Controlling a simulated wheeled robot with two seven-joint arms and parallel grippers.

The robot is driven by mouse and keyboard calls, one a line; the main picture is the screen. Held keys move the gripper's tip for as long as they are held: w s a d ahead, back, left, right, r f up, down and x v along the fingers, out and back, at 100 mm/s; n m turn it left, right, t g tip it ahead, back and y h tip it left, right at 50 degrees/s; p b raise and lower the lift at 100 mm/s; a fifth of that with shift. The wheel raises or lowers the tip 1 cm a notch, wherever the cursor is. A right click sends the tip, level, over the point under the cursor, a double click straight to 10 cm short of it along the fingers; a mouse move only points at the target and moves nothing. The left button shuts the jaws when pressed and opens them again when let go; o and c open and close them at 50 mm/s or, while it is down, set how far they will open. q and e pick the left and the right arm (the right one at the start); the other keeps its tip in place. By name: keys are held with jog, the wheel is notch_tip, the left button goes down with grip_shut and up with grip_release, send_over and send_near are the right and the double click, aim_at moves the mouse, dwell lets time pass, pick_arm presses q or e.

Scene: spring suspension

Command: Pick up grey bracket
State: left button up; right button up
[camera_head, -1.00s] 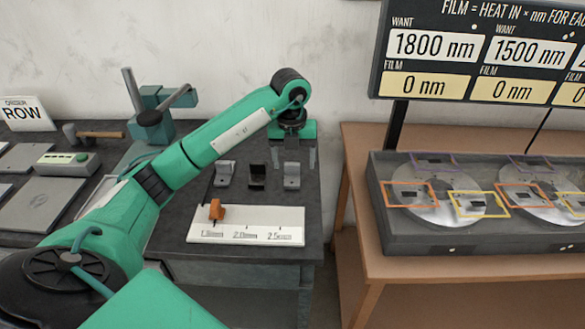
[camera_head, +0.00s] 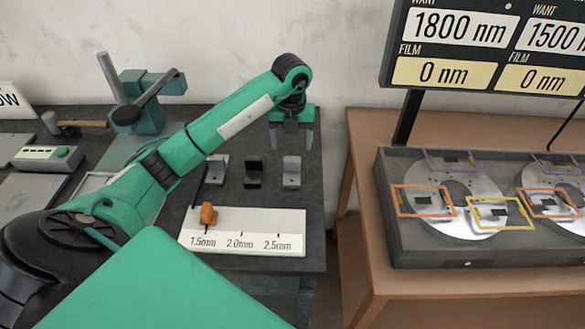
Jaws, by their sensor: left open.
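Three small L-shaped brackets stand in a row on the dark workbench: a grey one (camera_head: 217,169) at left, a black one (camera_head: 254,173) in the middle, and a lighter grey one (camera_head: 291,172) at right. My left gripper (camera_head: 291,144) is open and empty, pointing down. In the picture its fingers are just above the right-hand light grey bracket, spread to either side of it and apart from it. How far above or behind it they are is hard to tell. My right gripper is not in view.
A white thickness board (camera_head: 270,220) with an orange piece (camera_head: 208,214) lies in front of the brackets. A grey tray with discs (camera_head: 410,254) stands on the brown table at right.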

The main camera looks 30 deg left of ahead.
aim_at(292, 160)
pick_arm(q)
notch_tip(292, 160, down, 3)
jog(key=shift+w+a+r, duration=0.1)
jog(key=shift+w, duration=0.05)
jog(key=shift+f+p, duration=0.3)
jog(key=shift+f, duration=0.45)
notch_tip(292, 160, down, 4)
jog(key=shift+r+p, duration=0.15)
jog(key=shift+p, duration=0.8)
jog(key=shift+f, duration=0.45)
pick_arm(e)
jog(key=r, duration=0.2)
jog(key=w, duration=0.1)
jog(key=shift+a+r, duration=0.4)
pick_arm(q)
jog(key=c, duration=1.2)
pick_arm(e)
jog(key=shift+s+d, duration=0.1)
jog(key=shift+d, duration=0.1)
pick_arm(q)
jog(key=shift+r, duration=0.1)
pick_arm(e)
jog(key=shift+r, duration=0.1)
